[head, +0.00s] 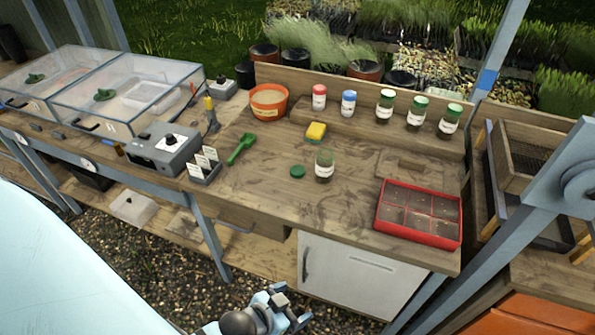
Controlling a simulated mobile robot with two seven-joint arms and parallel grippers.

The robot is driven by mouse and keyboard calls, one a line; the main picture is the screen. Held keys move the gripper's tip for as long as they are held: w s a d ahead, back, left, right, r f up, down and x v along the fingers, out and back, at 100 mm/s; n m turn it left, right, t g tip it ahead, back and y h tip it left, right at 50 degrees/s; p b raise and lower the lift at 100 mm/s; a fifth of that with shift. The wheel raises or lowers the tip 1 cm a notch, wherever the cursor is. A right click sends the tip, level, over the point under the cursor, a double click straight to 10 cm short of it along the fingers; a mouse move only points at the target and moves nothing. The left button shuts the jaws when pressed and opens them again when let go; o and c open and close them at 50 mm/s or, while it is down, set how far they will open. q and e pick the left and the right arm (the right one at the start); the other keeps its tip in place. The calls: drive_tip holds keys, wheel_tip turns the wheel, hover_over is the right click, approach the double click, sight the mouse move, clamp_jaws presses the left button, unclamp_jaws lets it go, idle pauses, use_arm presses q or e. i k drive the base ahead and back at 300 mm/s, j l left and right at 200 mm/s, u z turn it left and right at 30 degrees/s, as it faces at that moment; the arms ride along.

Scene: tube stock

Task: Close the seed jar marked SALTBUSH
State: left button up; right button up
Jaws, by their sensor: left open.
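A clear jar (324,168) with a white label and dark contents stands upright and open on the wooden bench, near the middle. A green round lid (297,171) lies flat on the bench just left of it, apart from the jar. The label is too small to read, so I cannot tell whether it says SALTBUSH. My left gripper (286,306) is open and empty at the bottom edge, low in front of the bench and well away from the jar and lid. My right gripper is out of view.
Several lidded jars (384,107) stand on the raised back shelf. A yellow sponge (316,132), green scoop (240,148) and orange pot (268,103) lie behind and left. A red divided tray (418,240) is at the right. The bench front by the jar is clear.

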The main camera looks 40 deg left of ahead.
sight(325, 162)
drive_tip(key=j+z, duration=0.3)
drive_tip(key=j, duration=0.4)
drive_tip(key=k+j+z, duration=0.1)
drive_tip(key=j+z, duration=0.2)
drive_tip(key=j, duration=0.4)
